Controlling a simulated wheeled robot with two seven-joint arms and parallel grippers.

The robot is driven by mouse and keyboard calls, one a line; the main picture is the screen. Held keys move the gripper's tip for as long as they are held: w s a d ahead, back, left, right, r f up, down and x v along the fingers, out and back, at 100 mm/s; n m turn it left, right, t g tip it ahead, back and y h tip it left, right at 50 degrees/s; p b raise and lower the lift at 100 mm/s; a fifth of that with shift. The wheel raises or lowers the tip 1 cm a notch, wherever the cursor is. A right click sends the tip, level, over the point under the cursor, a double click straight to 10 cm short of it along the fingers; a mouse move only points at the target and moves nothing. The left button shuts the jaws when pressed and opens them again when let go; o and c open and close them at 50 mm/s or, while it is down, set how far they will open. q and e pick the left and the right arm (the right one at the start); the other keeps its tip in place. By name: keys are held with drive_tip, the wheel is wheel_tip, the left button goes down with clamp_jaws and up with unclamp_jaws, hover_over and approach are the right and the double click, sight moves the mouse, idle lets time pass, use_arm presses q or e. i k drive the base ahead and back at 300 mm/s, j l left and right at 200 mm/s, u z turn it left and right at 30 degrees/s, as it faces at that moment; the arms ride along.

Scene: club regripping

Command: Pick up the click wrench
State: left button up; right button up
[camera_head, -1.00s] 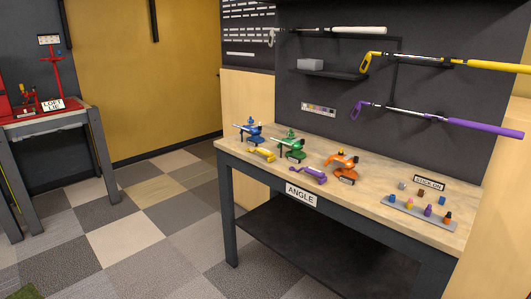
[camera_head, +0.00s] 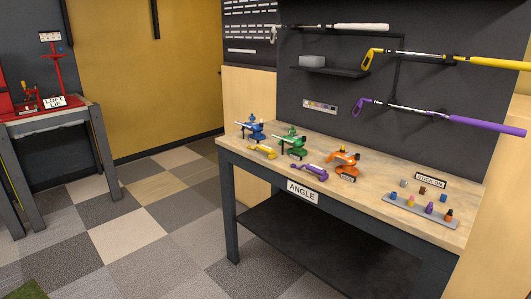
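I cannot make out anything that is clearly a click wrench. A small yellow tool (camera_head: 262,152) and a small purple tool (camera_head: 312,172) lie near the front edge of the ANGLE workbench (camera_head: 385,200); they are too small to identify. Behind them stand a blue clamp-like device (camera_head: 255,131), a green one (camera_head: 292,143) and an orange one (camera_head: 342,164). Neither of my grippers shows in the head view.
Clubs with a white grip (camera_head: 360,28), a yellow grip (camera_head: 490,62) and a purple grip (camera_head: 470,121) hang on the dark wall. A grey strip (camera_head: 410,206) holds small coloured pieces. A red-fitted LOFT LIE bench (camera_head: 50,119) stands left. Checkered floor between is open.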

sight(273, 154)
drive_tip(key=i+l, duration=0.15)
drive_tip(key=i, duration=0.3)
drive_tip(key=i+l, duration=0.15)
drive_tip(key=i, duration=0.3)
drive_tip(key=i+l, duration=0.2)
drive_tip(key=i, duration=0.3)
drive_tip(key=i+l, duration=0.15)
drive_tip(key=i, duration=0.3)
